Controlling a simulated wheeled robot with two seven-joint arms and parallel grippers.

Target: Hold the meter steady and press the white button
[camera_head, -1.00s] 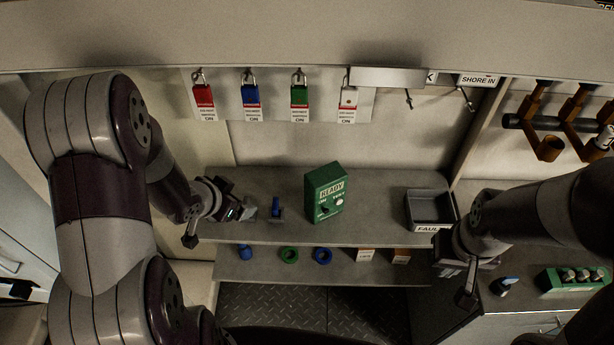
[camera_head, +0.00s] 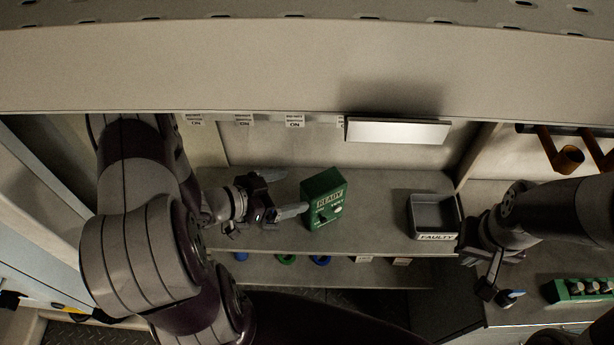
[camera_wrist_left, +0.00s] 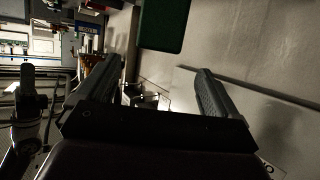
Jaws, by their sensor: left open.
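The green meter (camera_head: 324,186), marked READY, stands upright on the grey shelf. Its white button (camera_head: 338,210) and a dark knob show on the front face. My left gripper (camera_head: 292,192) is open, just left of the meter, with its fingers pointing toward it. In the left wrist view the meter (camera_wrist_left: 165,20) shows at the top, beyond and between the open fingers; nothing is between the fingertips. My right gripper (camera_head: 489,277) is low at the right, away from the meter, near the lower right counter; its jaw opening is unclear.
A grey FAULTY bin (camera_head: 433,217) stands right of the meter, with bare shelf between them. Blue and green rings (camera_head: 287,259) lie on a lower ledge. A green block with knobs (camera_head: 582,289) is at the lower right. Tags hang behind, under the overhead panel.

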